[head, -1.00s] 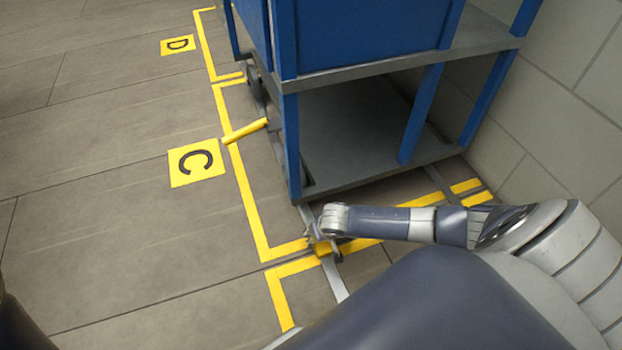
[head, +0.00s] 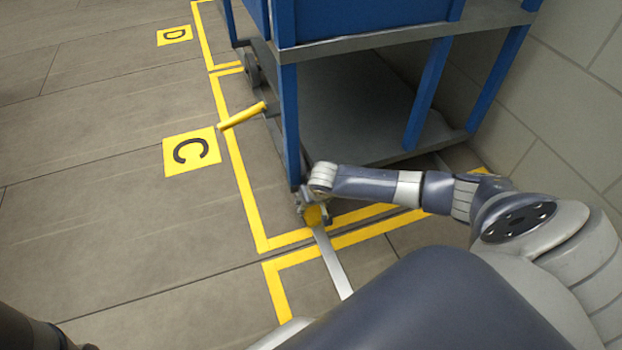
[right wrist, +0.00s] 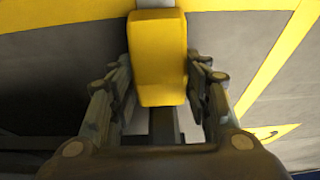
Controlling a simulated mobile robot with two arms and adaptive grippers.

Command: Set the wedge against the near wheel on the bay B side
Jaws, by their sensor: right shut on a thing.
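The yellow wedge (head: 315,216) is held in my right gripper (head: 312,207), low by the near corner of the blue cart (head: 291,130). The right wrist view shows the wedge (right wrist: 159,60) between the two fingers of the gripper (right wrist: 160,88), which is shut on it. The near wheel at this corner is hidden behind the gripper and the cart's post; I cannot tell whether the wedge touches it. Another wheel (head: 252,70) shows farther along the cart's left side.
Yellow floor lines mark bays, with a C sign (head: 191,151) and a D sign (head: 174,36) to the left. A yellow bar (head: 242,115) sticks out from the cart's left side. A block wall (head: 570,110) stands at right.

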